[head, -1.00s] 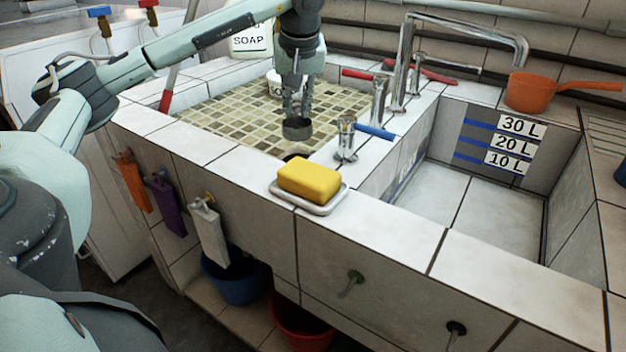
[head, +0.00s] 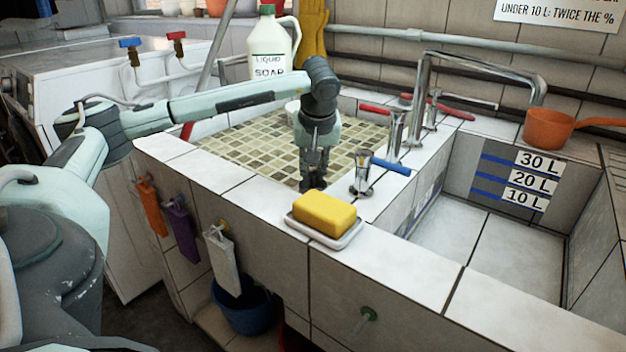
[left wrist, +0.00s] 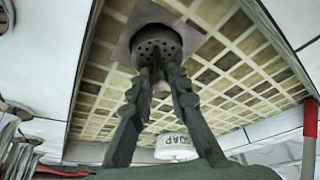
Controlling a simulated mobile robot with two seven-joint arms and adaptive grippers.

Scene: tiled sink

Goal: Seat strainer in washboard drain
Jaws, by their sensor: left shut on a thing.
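My left gripper (head: 313,176) points down at the near corner of the tiled washboard (head: 240,137), shut on the strainer. In the left wrist view its fingertips (left wrist: 161,76) close on the middle of the strainer (left wrist: 155,45), a round dark metal cup with small holes. The strainer is at the drain in a pale square plate (left wrist: 123,48); a dark recess shows around it. I cannot tell whether it sits fully down in the drain. In the head view the gripper mostly hides the strainer and drain. My right gripper is not in view.
A tap with a blue lever (head: 390,166) stands close right of my gripper. A yellow sponge (head: 324,213) on a white dish (head: 325,233) lies in front. A soap jug (head: 269,50) stands behind. The deep basin (head: 455,235) at the right is empty.

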